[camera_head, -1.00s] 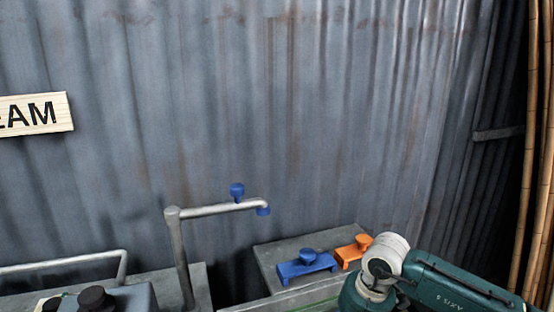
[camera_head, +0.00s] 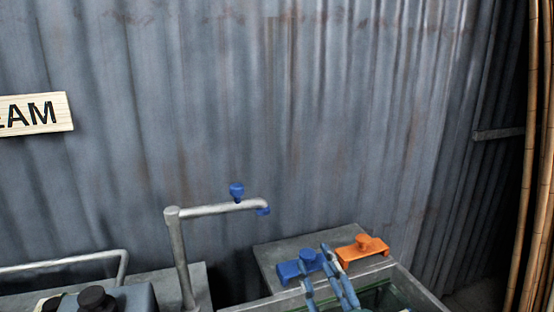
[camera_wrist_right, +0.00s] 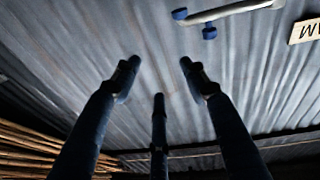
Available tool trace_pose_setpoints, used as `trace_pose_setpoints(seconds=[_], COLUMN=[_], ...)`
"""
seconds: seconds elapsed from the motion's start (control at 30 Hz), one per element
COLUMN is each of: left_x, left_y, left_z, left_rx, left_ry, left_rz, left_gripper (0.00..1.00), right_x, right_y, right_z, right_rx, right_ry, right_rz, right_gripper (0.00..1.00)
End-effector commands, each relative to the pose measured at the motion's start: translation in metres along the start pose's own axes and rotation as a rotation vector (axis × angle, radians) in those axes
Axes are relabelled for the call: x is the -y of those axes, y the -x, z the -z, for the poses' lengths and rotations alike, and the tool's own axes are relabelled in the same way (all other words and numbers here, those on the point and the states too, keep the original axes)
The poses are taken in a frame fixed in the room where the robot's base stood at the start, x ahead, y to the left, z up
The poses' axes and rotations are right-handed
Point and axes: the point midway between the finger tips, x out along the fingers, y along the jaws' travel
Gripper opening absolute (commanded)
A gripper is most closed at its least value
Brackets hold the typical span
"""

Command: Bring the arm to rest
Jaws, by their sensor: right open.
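My right gripper (camera_head: 330,272) shows at the lower edge of the head view, its blue-grey fingers pointing up in front of the blue clamp-like piece and the stone ledge. In the right wrist view its three dark fingers (camera_wrist_right: 158,90) are spread apart with nothing between them, facing the corrugated wall. My left gripper is in neither view.
A metal tap (camera_head: 215,210) with blue ends stands left of the gripper. A blue piece (camera_head: 290,270) and an orange piece (camera_head: 363,248) sit on the grey ledge (camera_head: 270,254) beside a basin (camera_head: 410,283). Bamboo poles (camera_head: 536,150) stand at the right. The wall (camera_head: 300,110) lies behind.

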Motion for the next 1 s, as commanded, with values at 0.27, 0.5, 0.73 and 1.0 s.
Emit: trace_pose_setpoints(seconds=[0.27,0.5,0.73,1.0], left_x=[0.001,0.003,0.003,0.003], left_y=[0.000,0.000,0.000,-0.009], left_z=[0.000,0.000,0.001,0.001], left_rx=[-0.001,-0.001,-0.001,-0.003], left_ry=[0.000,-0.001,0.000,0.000], left_rz=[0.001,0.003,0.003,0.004], left_gripper=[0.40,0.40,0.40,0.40], right_x=[-0.045,-0.027,-0.005,0.016], right_y=[0.121,0.238,0.317,0.361], right_z=[-0.170,-0.237,-0.256,-0.302], right_rx=[0.669,1.080,1.319,1.458], right_ry=[-0.093,-0.130,-0.157,-0.172], right_rz=[-0.173,-0.113,-0.021,0.054], right_gripper=[0.44,0.44,0.44,0.44])
